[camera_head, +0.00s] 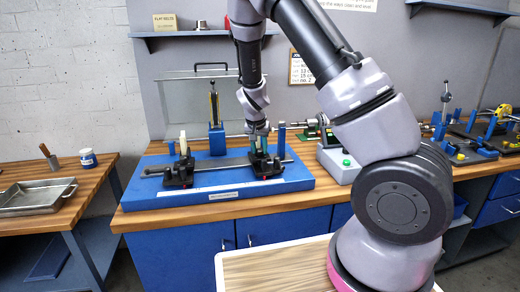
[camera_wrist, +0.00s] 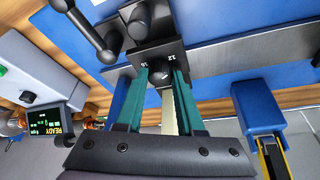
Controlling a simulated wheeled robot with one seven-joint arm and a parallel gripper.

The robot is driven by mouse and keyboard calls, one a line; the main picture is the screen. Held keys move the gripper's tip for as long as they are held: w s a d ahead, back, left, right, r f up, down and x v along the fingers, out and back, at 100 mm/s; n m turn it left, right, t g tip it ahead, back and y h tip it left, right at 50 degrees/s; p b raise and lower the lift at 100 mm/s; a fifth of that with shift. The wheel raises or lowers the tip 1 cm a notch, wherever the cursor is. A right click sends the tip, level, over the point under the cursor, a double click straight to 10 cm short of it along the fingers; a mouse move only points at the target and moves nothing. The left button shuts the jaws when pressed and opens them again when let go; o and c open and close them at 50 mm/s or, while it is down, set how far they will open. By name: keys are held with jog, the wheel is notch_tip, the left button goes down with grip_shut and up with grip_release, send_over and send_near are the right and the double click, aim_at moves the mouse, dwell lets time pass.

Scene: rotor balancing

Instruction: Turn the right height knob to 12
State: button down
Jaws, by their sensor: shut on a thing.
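The right height knob (camera_wrist: 155,73) is a small dark knob on the black right support block (camera_wrist: 175,60), with the white marks 12 and 16 beside it in the wrist view. The knob is partly hidden, and I cannot tell exactly which mark it points to. My gripper (camera_wrist: 160,80) has its green fingers shut on the knob. A cream upright piece (camera_wrist: 168,115) shows between the fingers. In the head view my gripper (camera_head: 259,140) comes down from above onto the right support (camera_head: 265,165), hiding its knob.
A matching left support (camera_head: 179,175) stands on the blue base plate (camera_head: 165,203), with a rail (camera_head: 222,164) between them. A blue post (camera_head: 217,140) stands behind. A grey box with a green button (camera_head: 346,162) and a READY display (camera_wrist: 45,121) are close by.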

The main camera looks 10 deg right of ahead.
dwell(0.4)
jog(key=c, duration=0.5)
grip_release()
jog(key=v, duration=1)
jog(key=shift+a+r, duration=0.15)
jog(key=shift+r, duration=0.25)
